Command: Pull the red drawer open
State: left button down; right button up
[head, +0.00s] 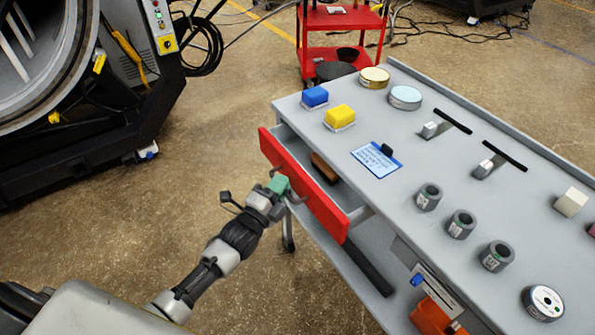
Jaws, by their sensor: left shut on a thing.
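The red drawer (321,202) is in the left end of the grey workbench in the head view. It stands partly out, with a gap between its red front and the bench. A brown item (325,168) lies inside it. My left gripper (289,193) is at the outer face of the red front, near its middle, shut on the drawer's handle. The fingers and my wrist largely hide the handle. My right gripper is not in view.
The workbench top (398,203) holds blue and yellow blocks, round tins, a blue-edged card and several dark cylinders. A red cart (330,52) stands behind. The furnace (90,80) is at upper left. Floor left of the drawer is clear.

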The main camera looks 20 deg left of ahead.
pick_arm(q)
jog(key=s+a+p, duration=0.4)
jog(key=s+a, duration=0.7)
jog(key=s, duration=0.3)
jog(key=shift+s, duration=0.2)
jog(key=shift+a, duration=0.1)
jog(key=c, duration=1.2)
grip_release()
jog(key=b+v, duration=0.1)
jog(key=v, duration=1)
jog(key=shift+w, duration=0.1)
